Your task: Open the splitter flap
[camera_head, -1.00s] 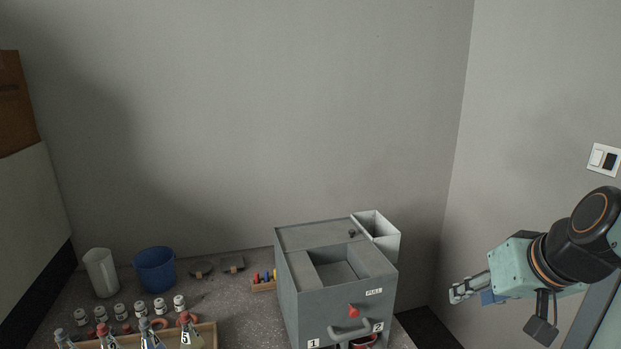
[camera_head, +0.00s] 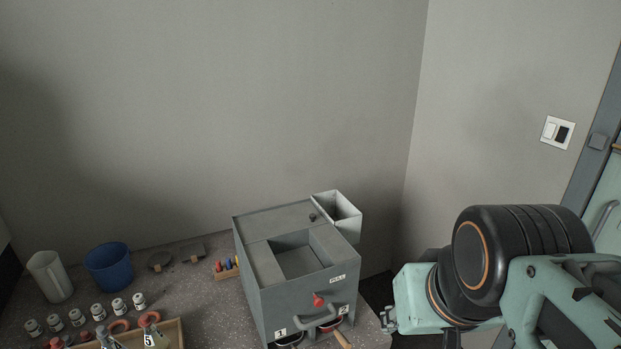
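The splitter is a grey box (camera_head: 262,300) on the bench, with a square recess (camera_head: 300,262) in its top. Its front bears a PULL label (camera_head: 337,278), a red knob (camera_head: 318,300), a grey bar handle (camera_head: 318,322) and labels 1 and 2. I cannot tell for sure which part is the flap, or how it stands. My gripper (camera_head: 387,319) is right of the box's front, apart from it in the picture. Its fingers are small and partly hidden by its own body, so their opening is unclear.
A pale open chute (camera_head: 338,212) stands at the box's back right corner. A white jug (camera_head: 50,277), a blue cup (camera_head: 108,268), several small jars (camera_head: 97,312) and a wooden rack (camera_head: 172,336) with bottles stand left. The right wall is close behind my arm.

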